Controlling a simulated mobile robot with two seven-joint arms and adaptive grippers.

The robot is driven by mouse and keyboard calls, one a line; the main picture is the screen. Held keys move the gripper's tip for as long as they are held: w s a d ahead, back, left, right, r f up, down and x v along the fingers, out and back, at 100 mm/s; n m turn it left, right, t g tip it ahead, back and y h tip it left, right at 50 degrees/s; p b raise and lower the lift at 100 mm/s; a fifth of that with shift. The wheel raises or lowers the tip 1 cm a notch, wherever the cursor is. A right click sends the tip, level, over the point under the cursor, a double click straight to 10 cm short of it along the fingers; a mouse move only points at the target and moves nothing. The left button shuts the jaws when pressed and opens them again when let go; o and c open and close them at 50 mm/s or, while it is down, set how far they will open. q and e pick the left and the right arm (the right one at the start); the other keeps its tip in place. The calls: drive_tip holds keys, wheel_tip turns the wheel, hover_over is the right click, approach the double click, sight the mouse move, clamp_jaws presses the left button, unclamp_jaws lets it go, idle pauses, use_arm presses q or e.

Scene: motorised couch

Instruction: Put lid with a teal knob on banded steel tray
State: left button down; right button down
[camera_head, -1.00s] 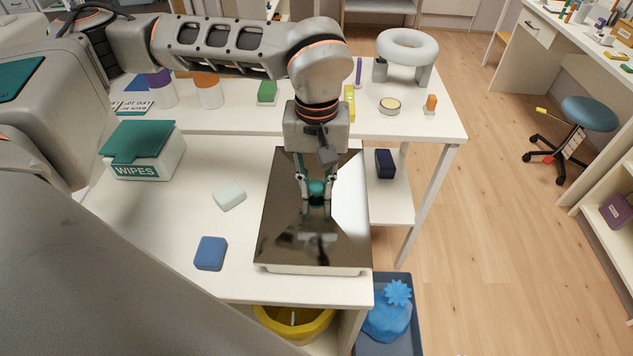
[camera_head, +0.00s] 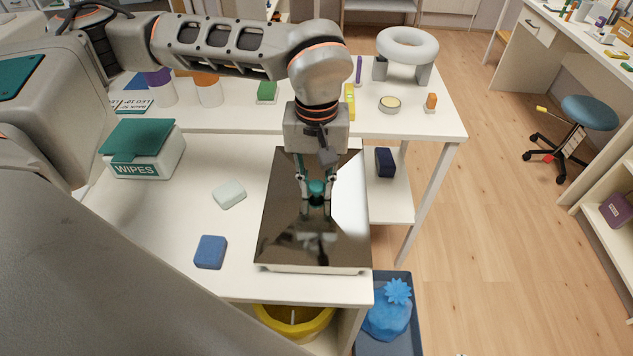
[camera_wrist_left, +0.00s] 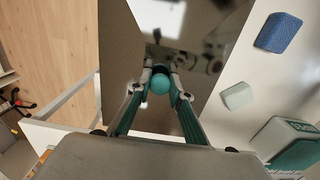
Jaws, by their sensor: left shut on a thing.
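The lid is a dark, mirror-like rectangular plate (camera_head: 290,235) with a round teal knob (camera_head: 316,187) near its middle. It lies flat at the right part of the white table. My left gripper (camera_head: 317,193) points down over the lid and is shut on the teal knob. The knob also shows between the fingertips in the left wrist view (camera_wrist_left: 160,84). A pale rim shows below the lid's front edge. The lid hides whatever is under it, so I cannot make out the steel tray or its bands. My right gripper is not in view.
A blue block (camera_head: 210,252), a pale block (camera_head: 229,194) and a wipes box (camera_head: 143,150) stand left of the lid. A dark blue block (camera_head: 385,163) lies to its right on a lower shelf. A blue bin (camera_head: 412,330) stands on the floor by the table.

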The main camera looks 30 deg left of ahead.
sight(317, 185)
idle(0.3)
use_arm(q)
drive_tip(key=c, duration=1.7)
unclamp_jaws()
wheel_tip(317, 185, up, 12)
